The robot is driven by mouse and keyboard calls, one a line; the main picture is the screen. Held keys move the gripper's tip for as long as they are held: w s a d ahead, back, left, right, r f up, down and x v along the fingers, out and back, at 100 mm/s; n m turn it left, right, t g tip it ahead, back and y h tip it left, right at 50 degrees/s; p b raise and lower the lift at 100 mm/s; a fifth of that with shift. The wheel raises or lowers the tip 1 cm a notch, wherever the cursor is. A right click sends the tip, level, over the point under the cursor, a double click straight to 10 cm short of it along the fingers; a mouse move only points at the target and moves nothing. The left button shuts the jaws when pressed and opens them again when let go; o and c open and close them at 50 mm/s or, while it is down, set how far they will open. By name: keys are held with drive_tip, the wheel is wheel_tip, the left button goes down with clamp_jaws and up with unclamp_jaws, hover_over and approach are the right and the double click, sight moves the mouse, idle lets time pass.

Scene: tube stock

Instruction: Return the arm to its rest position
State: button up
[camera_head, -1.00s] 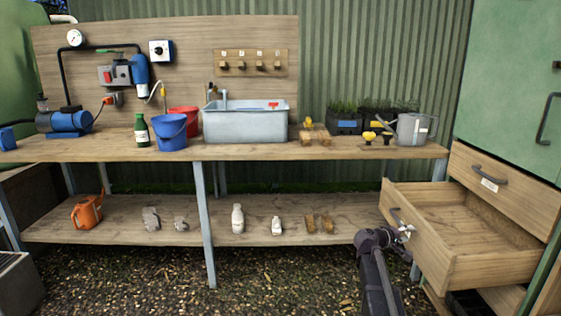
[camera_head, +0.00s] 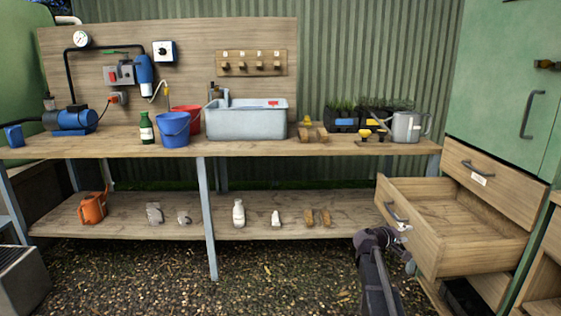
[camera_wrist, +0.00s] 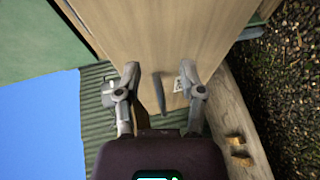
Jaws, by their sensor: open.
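My gripper (camera_wrist: 160,76) is open, with its two fingers apart and nothing held between them. In the wrist view the dark drawer handle (camera_wrist: 159,92) and a white label (camera_wrist: 181,84) on a wooden front show between the fingers; I cannot tell how far they are from the fingertips. In the head view my arm (camera_head: 375,255) is low at the front, just left of the open drawer (camera_head: 455,255). The drawer is pulled out and looks empty.
The workbench (camera_head: 330,148) carries a grey sink (camera_head: 247,122), a blue bucket (camera_head: 173,131) and a watering can (camera_head: 407,128). Its lower shelf (camera_head: 345,222) holds several small items. The green cabinet (camera_head: 500,95) is at the right. Gravel ground (camera_head: 280,275) lies open in front.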

drive_tip(key=s+a+f+m+g+y+p, duration=0.1)
drive_tip(key=s+a+f+g+y, duration=0.1)
drive_tip(key=s+a+f+y, duration=0.45)
drive_tip(key=s+a+f+m+g+y+p, duration=0.1)
drive_tip(key=s+a+m+g+y, duration=0.15)
drive_tip(key=s+a, duration=0.85)
drive_tip(key=s+a+f+m+g+y+p, duration=0.1)
drive_tip(key=s+a+f+g+y, duration=0.1)
drive_tip(key=s+a+f+y, duration=0.45)
drive_tip(key=s+r+p, duration=0.1)
drive_tip(key=r+p, duration=1.8)
drive_tip(key=r, duration=0.1)
drive_tip(key=s+a+r+h+p, duration=0.1)
drive_tip(key=s+r+p, duration=0.1)
drive_tip(key=r+p, duration=1.7)
drive_tip(key=shift+s+a+r, duration=0.15)
drive_tip(key=shift+s+r, duration=0.1)
drive_tip(key=shift+r, duration=0.35)
drive_tip(key=shift+n, duration=0.25)
